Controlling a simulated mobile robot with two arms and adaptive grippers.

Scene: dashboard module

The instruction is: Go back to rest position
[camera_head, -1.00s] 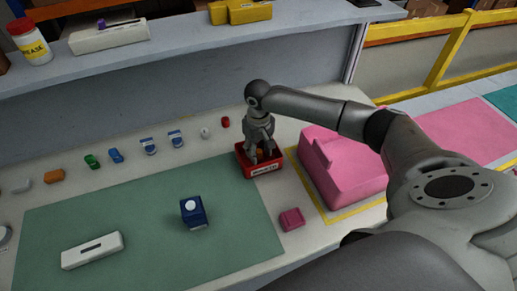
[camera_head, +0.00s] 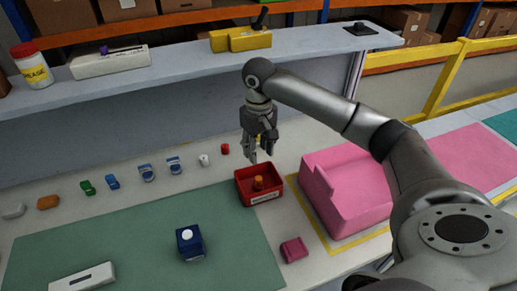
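My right gripper (camera_head: 260,156) hangs above the back edge of a red bin (camera_head: 246,198), fingers pointing down. Its fingers look apart, with nothing seen between them. The red bin stands on the table with an orange piece (camera_head: 258,183) inside. My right arm reaches in from the right side of the view. My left gripper does not show.
A small pink part (camera_head: 293,249) and a blue block (camera_head: 190,243) lie in front. Several small parts line the back. A shelf (camera_head: 190,65) runs behind.

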